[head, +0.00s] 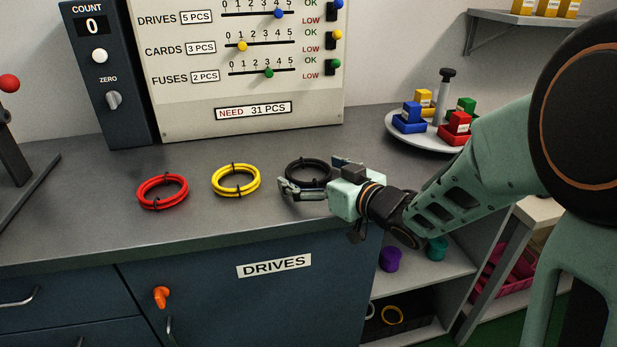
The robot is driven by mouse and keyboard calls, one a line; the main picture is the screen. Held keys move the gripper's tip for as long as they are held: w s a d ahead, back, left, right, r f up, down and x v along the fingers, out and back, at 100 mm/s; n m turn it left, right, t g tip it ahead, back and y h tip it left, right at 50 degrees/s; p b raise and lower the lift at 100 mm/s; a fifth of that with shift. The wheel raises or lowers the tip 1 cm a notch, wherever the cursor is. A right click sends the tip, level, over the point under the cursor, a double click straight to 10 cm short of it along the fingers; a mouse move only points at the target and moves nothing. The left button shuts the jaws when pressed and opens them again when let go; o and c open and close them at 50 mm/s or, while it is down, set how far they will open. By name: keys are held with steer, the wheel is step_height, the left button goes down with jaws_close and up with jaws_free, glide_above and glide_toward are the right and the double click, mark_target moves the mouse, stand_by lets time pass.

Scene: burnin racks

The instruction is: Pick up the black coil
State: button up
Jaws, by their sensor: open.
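The black coil (307,172) lies on the grey worktop, right of the yellow coil (236,180) and the red coil (162,191). My gripper (308,178) comes in from the right, low over the worktop. It is open, with one finger on the near side of the black coil and the other by its far right side. The front finger and the gripper body hide part of the coil's near and right sides. I cannot tell whether the fingers touch it.
A control panel (252,72) and a dark count box (99,80) stand behind the coils. A round tray (400,136) with coloured blocks stands at the back right. A dark stand with a red knob (9,83) is at the left. The worktop's front left is clear.

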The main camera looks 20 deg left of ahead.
steer(key=shift+w+a+f, duration=0.1)
steer(key=shift+w+a, duration=0.25)
steer(key=c, duration=1.3)
